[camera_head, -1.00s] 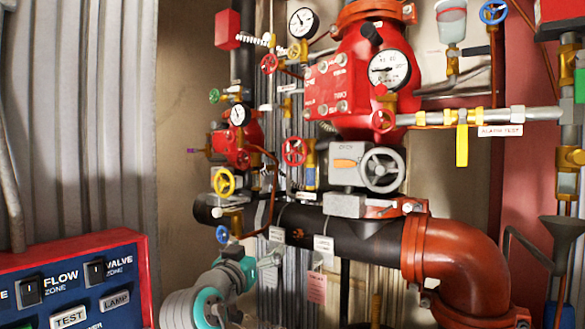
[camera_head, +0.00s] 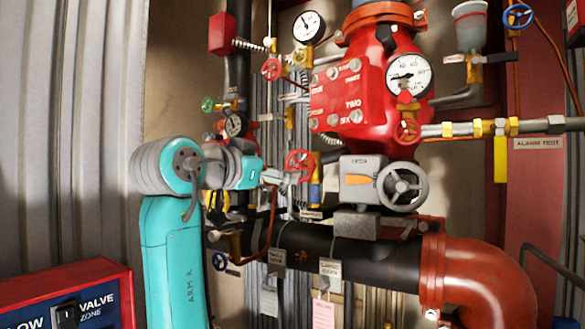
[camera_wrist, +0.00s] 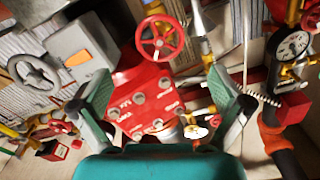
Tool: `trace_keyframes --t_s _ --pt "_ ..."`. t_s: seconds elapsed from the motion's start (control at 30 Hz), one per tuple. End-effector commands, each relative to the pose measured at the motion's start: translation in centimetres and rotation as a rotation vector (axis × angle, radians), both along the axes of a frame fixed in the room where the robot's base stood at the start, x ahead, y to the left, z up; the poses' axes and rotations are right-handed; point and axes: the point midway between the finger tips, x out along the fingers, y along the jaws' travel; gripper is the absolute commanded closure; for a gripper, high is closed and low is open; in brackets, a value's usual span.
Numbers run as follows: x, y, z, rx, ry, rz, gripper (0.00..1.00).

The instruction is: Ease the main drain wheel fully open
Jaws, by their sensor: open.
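A red handwheel (camera_head: 299,165) on a brass valve stands left of the grey indicator box; the labels are too small to confirm it as the main drain wheel. My gripper (camera_head: 277,178) is just left of this wheel in the head view. In the wrist view a red wheel (camera_wrist: 160,38), seemingly the same one, shows face-on at the top middle. It lies beyond the gap of my open gripper (camera_wrist: 163,82), whose fingers are spread wide with nothing between them. Contact with the wheel is not visible.
A grey handwheel (camera_head: 402,187) and a red valve body (camera_head: 350,95) are to the right. A small gauge (camera_head: 234,125) and yellow wheel (camera_head: 222,200) sit behind my arm. A black pipe (camera_head: 340,250) with hanging tags runs below. A control panel (camera_head: 70,295) stands lower left.

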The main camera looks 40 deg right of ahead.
Motion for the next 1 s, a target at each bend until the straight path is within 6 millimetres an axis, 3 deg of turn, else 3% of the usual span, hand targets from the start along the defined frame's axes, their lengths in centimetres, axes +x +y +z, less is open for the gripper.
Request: trace_keyframes --t_s 0.17,0.6,0.8,1.0 --pt "0.4 -1.6 0.1 0.001 -0.001 -0.006 0.00" --pt "2.9 -8.4 0.1 -0.001 0.001 -0.004 0.00" --pt "3.5 -9.8 0.0 0.000 0.000 -0.003 0.00" --pt "3.6 -10.1 0.0 0.001 -0.001 -0.001 0.00"
